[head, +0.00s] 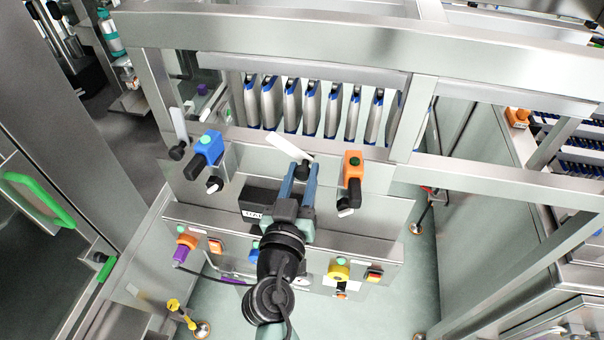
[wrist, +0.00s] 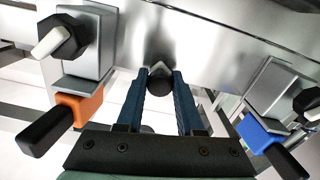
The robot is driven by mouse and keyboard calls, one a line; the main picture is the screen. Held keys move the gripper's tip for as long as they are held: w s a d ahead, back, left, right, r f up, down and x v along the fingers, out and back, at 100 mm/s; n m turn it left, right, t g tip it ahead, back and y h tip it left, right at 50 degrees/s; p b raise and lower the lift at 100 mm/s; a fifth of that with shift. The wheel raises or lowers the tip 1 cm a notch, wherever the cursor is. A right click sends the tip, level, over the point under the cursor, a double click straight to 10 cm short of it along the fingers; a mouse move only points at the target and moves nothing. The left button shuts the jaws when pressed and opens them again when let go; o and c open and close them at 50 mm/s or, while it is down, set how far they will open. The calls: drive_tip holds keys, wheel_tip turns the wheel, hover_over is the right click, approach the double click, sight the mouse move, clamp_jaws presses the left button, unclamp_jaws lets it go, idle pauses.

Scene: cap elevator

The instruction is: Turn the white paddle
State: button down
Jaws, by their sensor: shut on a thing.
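A white paddle (head: 289,147) sits on a black hub (head: 303,168) on the steel panel, between the blue and orange units. It slants from upper left to lower right in the head view. My gripper (head: 303,175) reaches up to it from below, its two blue fingers on either side of the hub. In the wrist view, my gripper (wrist: 159,78) is shut on the round black hub (wrist: 158,91). Most of the paddle is hidden there. Another white paddle (head: 178,125) stands nearly upright on a black knob farther left.
A blue handle unit (head: 209,147) is left of my gripper and an orange one (head: 353,164) right; in the wrist view orange (wrist: 80,107) is left, blue (wrist: 258,132) right. A steel rail (head: 300,77) and several blue-edged plates (head: 290,105) lie behind.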

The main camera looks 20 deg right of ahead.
drive_tip(key=shift+f, duration=0.15)
drive_tip(key=m+b, duration=0.1)
drive_tip(key=b, duration=0.1)
drive_tip(key=m+b, duration=0.1)
drive_tip(key=b, duration=0.2)
drive_tip(key=shift+f+m, duration=0.3)
drive_tip(key=m+b, duration=0.2)
drive_tip(key=b, duration=0.3)
drive_tip(key=shift+m+b, duration=0.3)
drive_tip(key=m+b, duration=0.4)
drive_tip(key=b, duration=0.3)
drive_tip(key=shift+r, duration=0.15)
drive_tip(key=m+b, duration=0.2)
drive_tip(key=shift+r+b, duration=0.2)
drive_tip(key=shift+b, duration=0.15)
drive_tip(key=shift+r+m, duration=0.1)
drive_tip(key=shift+m, duration=0.3)
drive_tip(key=c, duration=0.5)
unclamp_jaws()
drive_tip(key=shift+c, duration=0.2)
drive_tip(key=shift+a, duration=0.1)
